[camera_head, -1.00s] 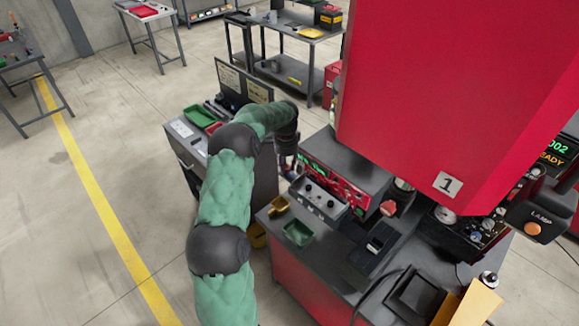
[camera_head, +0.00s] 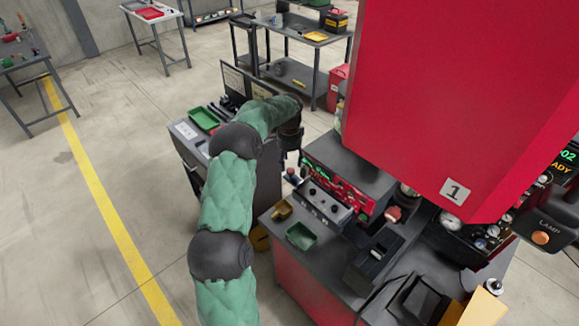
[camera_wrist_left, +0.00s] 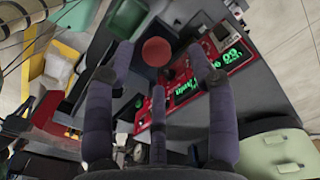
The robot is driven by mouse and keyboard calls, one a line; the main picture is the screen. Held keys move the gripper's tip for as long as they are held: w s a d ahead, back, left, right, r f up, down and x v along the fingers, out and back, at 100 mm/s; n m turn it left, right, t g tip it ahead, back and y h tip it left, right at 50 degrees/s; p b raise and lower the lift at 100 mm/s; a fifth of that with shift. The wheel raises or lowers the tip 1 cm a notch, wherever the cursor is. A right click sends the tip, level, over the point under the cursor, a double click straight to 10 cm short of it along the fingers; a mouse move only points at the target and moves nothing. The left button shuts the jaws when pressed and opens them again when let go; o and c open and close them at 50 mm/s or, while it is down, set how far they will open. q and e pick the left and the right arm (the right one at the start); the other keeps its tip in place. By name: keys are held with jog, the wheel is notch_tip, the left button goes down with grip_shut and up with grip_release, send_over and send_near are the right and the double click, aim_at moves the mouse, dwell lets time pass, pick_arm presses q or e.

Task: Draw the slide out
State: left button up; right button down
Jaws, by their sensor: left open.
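A round red knob (camera_wrist_left: 156,50) shows beyond the fingertips, and I see no contact. In the head view a small red-topped knob (camera_head: 291,172) is beside the gripper, partly hard to make out. I cannot tell clearly which part is the slide; its body is not distinct. My right gripper is not in view.
The control box has a red panel (camera_head: 340,183) with green displays. A green tray (camera_head: 300,236) and a brass-coloured block (camera_head: 282,210) lie on the bench before it. A large red housing (camera_head: 450,100) overhangs the right. A grey cart with a green bin (camera_head: 203,118) stands left.

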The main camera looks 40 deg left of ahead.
pick_arm(q)
notch_tip(320, 180, up, 8)
jog(key=shift+r, duration=0.25)
dwell(0.6)
